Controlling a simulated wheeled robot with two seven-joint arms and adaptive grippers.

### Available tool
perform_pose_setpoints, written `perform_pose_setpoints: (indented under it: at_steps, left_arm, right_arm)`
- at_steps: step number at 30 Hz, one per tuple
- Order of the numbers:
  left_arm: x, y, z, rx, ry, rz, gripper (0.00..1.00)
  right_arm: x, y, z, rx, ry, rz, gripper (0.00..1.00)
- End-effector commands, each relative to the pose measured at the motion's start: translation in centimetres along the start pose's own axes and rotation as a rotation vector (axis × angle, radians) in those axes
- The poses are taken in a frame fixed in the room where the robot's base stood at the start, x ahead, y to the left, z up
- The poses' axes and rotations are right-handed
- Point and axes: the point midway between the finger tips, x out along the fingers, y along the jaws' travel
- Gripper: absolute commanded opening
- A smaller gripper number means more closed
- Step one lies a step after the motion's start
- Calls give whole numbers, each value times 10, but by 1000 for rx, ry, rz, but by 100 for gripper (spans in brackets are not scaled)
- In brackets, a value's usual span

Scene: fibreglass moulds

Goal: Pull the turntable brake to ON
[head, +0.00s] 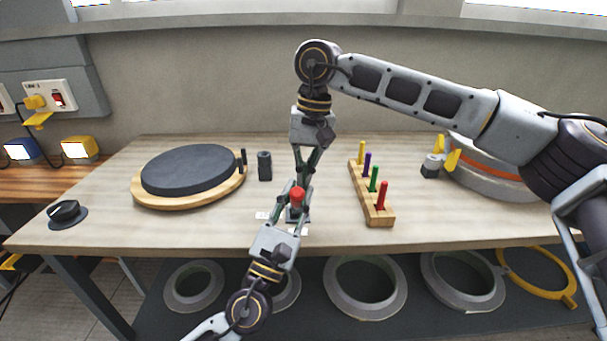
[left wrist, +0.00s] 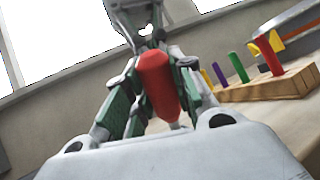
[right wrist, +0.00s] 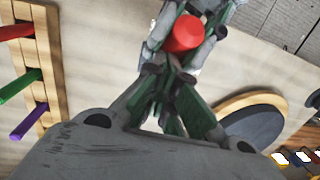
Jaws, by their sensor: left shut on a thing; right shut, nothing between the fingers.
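The brake lever has a red knob (head: 297,195) above a small dark base (head: 303,216) near the table's front edge. My left gripper (head: 294,203) reaches in from the front and is shut on the red knob, which fills the space between its green-padded fingers in the left wrist view (left wrist: 158,85). My right gripper (head: 304,172) points down just behind the knob, shut and empty. The knob also shows just beyond its fingers in the right wrist view (right wrist: 186,33). The fingers hide most of the lever. The turntable (head: 150,198), a wooden disc with a dark round top, stands to the left.
A dark cylinder (head: 265,166) stands between turntable and brake. A wooden rack (head: 379,213) with coloured pegs is to the right. A round mould (head: 495,182) lies at the far right, and a black knob (head: 65,211) at the left corner. Small white labels lie beside the brake.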

Motion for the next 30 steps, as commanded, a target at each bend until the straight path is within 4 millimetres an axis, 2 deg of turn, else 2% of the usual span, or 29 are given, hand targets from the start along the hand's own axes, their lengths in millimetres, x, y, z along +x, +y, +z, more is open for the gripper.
perform_pose_setpoints:
  at_steps: [1, 4, 14, 15, 20, 30]
  left_arm:
    - [0, 1, 0, -1, 0, 1, 0]
    - [1, 1, -1, -1, 1, 2, 0]
    - [2, 2, -1, -2, 0, 5, 0]
    - [2, 3, -1, -3, 0, 6, 27]
    - [2, 3, 0, -1, -1, 6, 47]
    - [1, 1, 0, -1, 0, 3, 47]
  right_arm:
    - [6, -2, 7, -11, -7, 4, 0]
    - [8, -3, 11, -14, 3, 5, 0]
    - [12, -4, 14, -17, 0, 9, 0]
    - [13, -4, 14, -17, 0, 10, 0]
    - [12, -4, 12, -15, 4, 9, 0]
    - [8, -3, 10, -11, 13, 3, 0]
